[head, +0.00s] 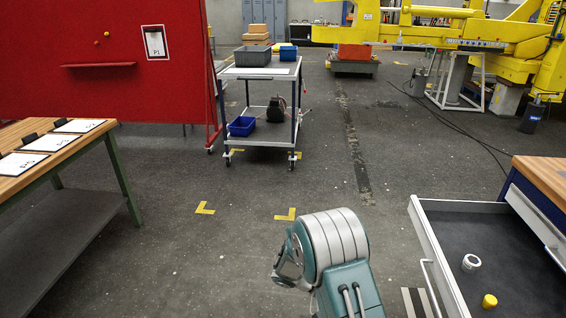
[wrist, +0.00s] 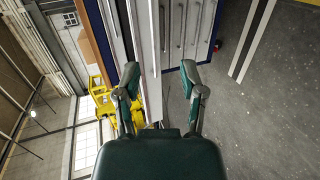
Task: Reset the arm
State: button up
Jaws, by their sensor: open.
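My arm is folded low at the bottom centre of the head view, and my gripper itself does not show clearly there. In the wrist view my gripper (wrist: 163,92) has its two dark green fingers spread apart with nothing between them. Behind the fingers, the wrist view shows a grey drawer cabinet (wrist: 178,40) with long handles, seen sideways. The grey floor (wrist: 270,110) lies to its right. In the head view an open drawer (head: 424,240) stands to the right of my arm and holds a white ring-shaped part (head: 471,263) and a yellow cap-like part (head: 489,301).
A wheeled cart (head: 259,72) with grey and blue bins stands ahead. A wooden-topped table (head: 40,165) with papers is at the left, before a red panel (head: 110,60). Yellow machinery (head: 430,35) is at the back right. The floor in the middle is clear.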

jog(key=s+r+t+y, duration=0.1)
jog(key=s+r+y, duration=0.3)
jog(key=r, duration=0.4)
jog(key=s+r+y, duration=0.3)
jog(key=s+r, duration=0.1)
jog(key=r, duration=0.5)
jog(key=s+a+r+n+t+y, duration=0.1)
jog(key=s+a+r+t+y, duration=0.1)
jog(key=s+r, duration=0.3)
jog(key=s+a+r+t+y, duration=0.1)
jog(key=s+r+t+y, duration=0.3)
jog(key=s, duration=0.5)
jog(key=shift+a+r+n+t+y, duration=0.3)
jog(key=shift+a+r+n+t, duration=0.15)
jog(key=shift+t, duration=0.35)
jog(key=shift+s+d, duration=0.1)
